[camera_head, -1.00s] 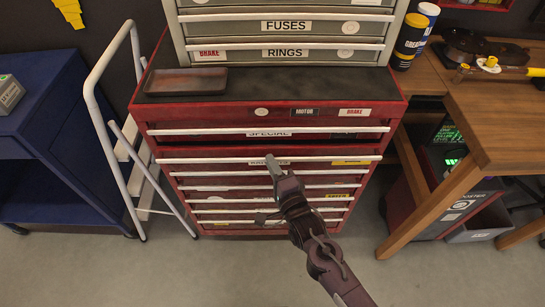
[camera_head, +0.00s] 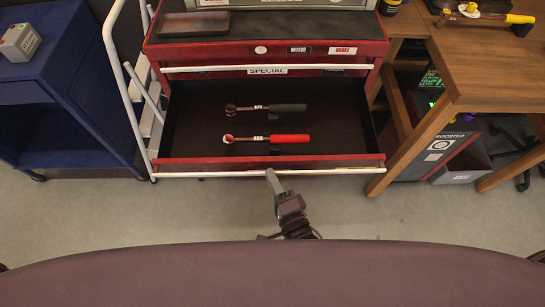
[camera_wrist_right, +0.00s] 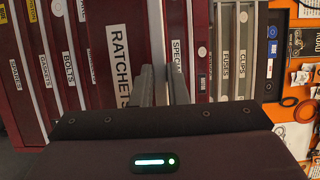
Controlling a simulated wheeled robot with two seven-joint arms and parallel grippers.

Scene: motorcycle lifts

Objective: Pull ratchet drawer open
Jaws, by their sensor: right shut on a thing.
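The ratchet drawer (camera_head: 205,135) of the red tool cabinet stands pulled out. Two ratchets lie inside, one with a black handle (camera_head: 288,107) and one with a red handle (camera_head: 290,139). In the right wrist view, my fingers (camera_wrist_right: 162,75) are at the handle bar (camera_wrist_right: 154,20), beside the "RATCHETS" label (camera_wrist_right: 119,58). My left gripper is not in view.
The shut "SPECIAL" drawer (camera_head: 225,71) is just above. A brown tray (camera_head: 192,24) sits on the cabinet top. A white ladder (camera_head: 124,75) and blue cart (camera_head: 65,80) stand left, a wooden workbench (camera_head: 490,65) right. Grey floor is bare in front.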

